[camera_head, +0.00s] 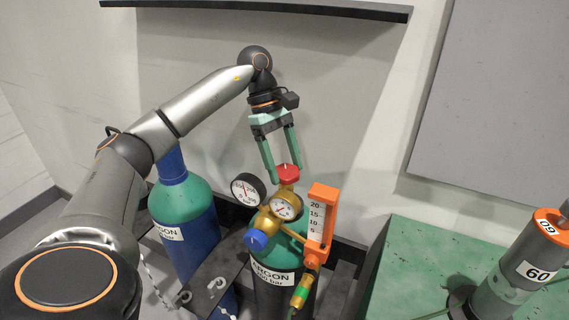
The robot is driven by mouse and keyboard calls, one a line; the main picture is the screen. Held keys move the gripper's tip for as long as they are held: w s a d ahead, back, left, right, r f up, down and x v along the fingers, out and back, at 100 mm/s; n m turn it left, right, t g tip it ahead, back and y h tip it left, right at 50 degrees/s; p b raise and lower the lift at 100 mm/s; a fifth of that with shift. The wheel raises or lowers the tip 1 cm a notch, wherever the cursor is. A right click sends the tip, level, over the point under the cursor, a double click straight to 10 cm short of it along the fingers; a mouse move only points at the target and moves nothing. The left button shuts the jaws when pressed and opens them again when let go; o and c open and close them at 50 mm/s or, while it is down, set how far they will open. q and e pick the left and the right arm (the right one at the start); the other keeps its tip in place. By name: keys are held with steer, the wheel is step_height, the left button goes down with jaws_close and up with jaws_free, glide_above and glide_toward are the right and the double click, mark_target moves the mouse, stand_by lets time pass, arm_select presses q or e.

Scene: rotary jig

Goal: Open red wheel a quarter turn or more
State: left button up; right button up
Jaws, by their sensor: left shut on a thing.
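The red wheel (288,173) sits on top of the brass valve of the front gas cylinder (270,283), which has a green shoulder and an "ARGON" label. My left gripper (283,172) reaches down from above with its two green fingers on either side of the red wheel, and it is shut on the wheel. The far side of the wheel is hidden. My right gripper is not in view.
A regulator with two round gauges (286,207), a blue knob (256,240) and an orange flow meter (320,220) crowds the valve just below the wheel. A second argon cylinder (184,205) stands behind left. A green bench (420,265) with a grey cylinder marked 60 (520,275) is at right.

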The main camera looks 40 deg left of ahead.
arm_select(q)
steer(key=c, duration=0.4)
steer(key=shift+o, duration=0.2)
steer(key=shift+n, duration=0.5)
steer(key=n+t+b, duration=0.1)
steer(key=n, duration=0.2)
steer(key=shift+s+n+t, duration=0.15)
steer(key=shift+n+t, duration=0.25)
steer(key=n+t+y, duration=0.1)
steer(key=n, duration=0.3)
steer(key=shift+b, duration=0.3)
steer(key=n+t+y, duration=0.1)
steer(key=n, duration=0.2)
steer(key=n+y, duration=0.1)
steer(key=n, duration=0.1)
steer(key=shift+s+d+r+n+t, duration=0.1)
steer(key=shift+d+n+t, duration=0.1)
steer(key=shift+n+t, duration=0.2)
steer(key=n+y, duration=0.1)
steer(key=n, duration=0.1)
steer(key=shift+n, duration=0.4)
steer(key=shift+n+y, duration=0.3)
steer(key=shift+n, duration=0.3)
steer(key=shift+p, duration=0.3)
